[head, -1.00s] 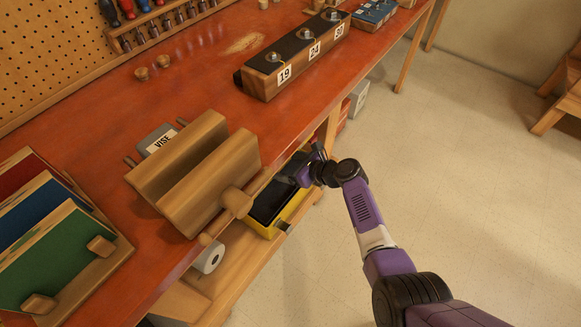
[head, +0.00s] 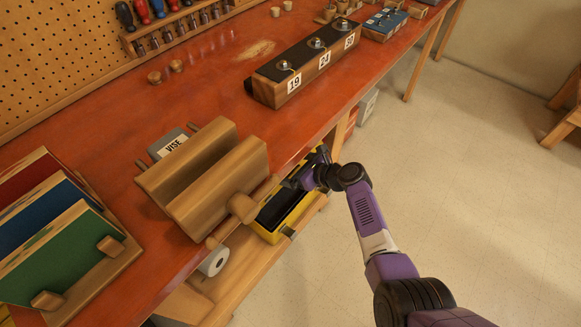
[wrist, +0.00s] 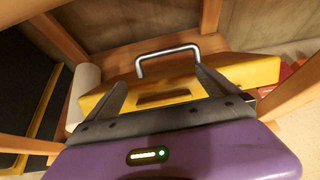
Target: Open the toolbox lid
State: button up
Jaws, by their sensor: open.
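The yellow toolbox (head: 270,236) sits on the shelf below the bench, partly hidden by the bench edge and the vise. A long dark area shows inside its yellow rim; I cannot tell whether this is an open inside or a dark top. In the wrist view a yellow part of the toolbox (wrist: 262,72) carries a grey metal bar handle (wrist: 168,50). My gripper (wrist: 160,80) is open, its two fingers pointing toward the yellow part on either side of the handle's width. In the head view my gripper (head: 303,178) is at the toolbox's far right end. Contact is unclear.
The vise (head: 205,180) and bench edge overhang the toolbox. A white paper roll (head: 214,262) lies left of it on the shelf (head: 245,262). A bench leg (head: 338,135) stands close beyond the gripper. The floor to the right is clear.

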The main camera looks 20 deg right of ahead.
jog(key=shift+s+f, duration=0.1)
jog(key=shift+s, duration=0.05)
jog(key=p+v, duration=0.2)
jog(key=v, duration=0.5)
jog(key=shift+d+r+p, duration=0.25)
jog(key=shift+r+p, duration=0.05)
jog(key=shift+s, duration=0.15)
